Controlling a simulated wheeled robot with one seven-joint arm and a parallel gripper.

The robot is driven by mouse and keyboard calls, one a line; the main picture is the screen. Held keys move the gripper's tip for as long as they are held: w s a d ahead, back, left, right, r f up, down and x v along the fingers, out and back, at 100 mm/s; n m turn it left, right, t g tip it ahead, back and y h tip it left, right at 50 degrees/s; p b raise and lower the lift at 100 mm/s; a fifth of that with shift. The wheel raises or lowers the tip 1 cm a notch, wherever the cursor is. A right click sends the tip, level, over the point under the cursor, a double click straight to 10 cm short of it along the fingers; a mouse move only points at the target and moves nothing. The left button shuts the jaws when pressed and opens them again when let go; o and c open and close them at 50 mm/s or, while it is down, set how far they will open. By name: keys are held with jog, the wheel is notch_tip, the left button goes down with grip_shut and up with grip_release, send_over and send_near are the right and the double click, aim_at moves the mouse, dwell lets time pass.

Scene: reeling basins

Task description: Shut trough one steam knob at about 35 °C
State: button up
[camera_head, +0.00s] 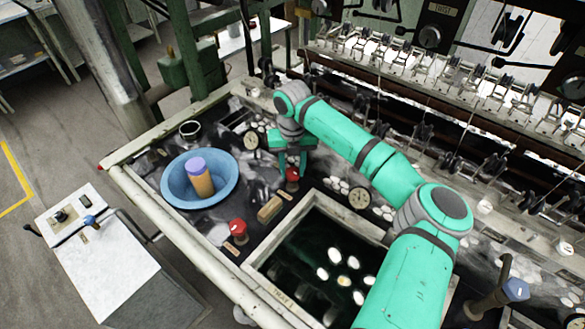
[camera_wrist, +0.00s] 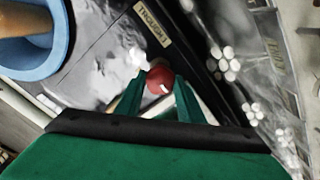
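A red round knob (camera_head: 292,175) stands on the dark basin bench, with a dial gauge (camera_head: 251,140) to its left. In the wrist view the knob (camera_wrist: 160,77) has a white mark, and a "TROUGH 1" label (camera_wrist: 152,28) is beside it. My gripper (camera_head: 291,168) points down over this knob. Its two green fingers (camera_wrist: 160,88) are spread on either side of the knob, close to it; contact is not clear. A second dial gauge (camera_head: 360,198) sits farther right. The dial readings are too small to read.
A blue basin (camera_head: 168,184) holds a purple-topped tan cylinder (camera_head: 200,180). A dark water tray (camera_head: 259,275) with white cocoons is in front. Reeling machinery (camera_head: 440,75) lines the back.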

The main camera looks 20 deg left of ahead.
aim_at(292, 171)
jog(key=shift+m, duration=0.4)
jog(key=shift+w+d+m, duration=0.1)
jog(key=shift+m, duration=0.9)
jog(key=shift+r+m, duration=0.1)
jog(key=shift+m, duration=2.9)
jog(key=o, duration=1.1)
jog(key=shift+c, duration=0.2)
notch_tip(292, 171, up, 11)
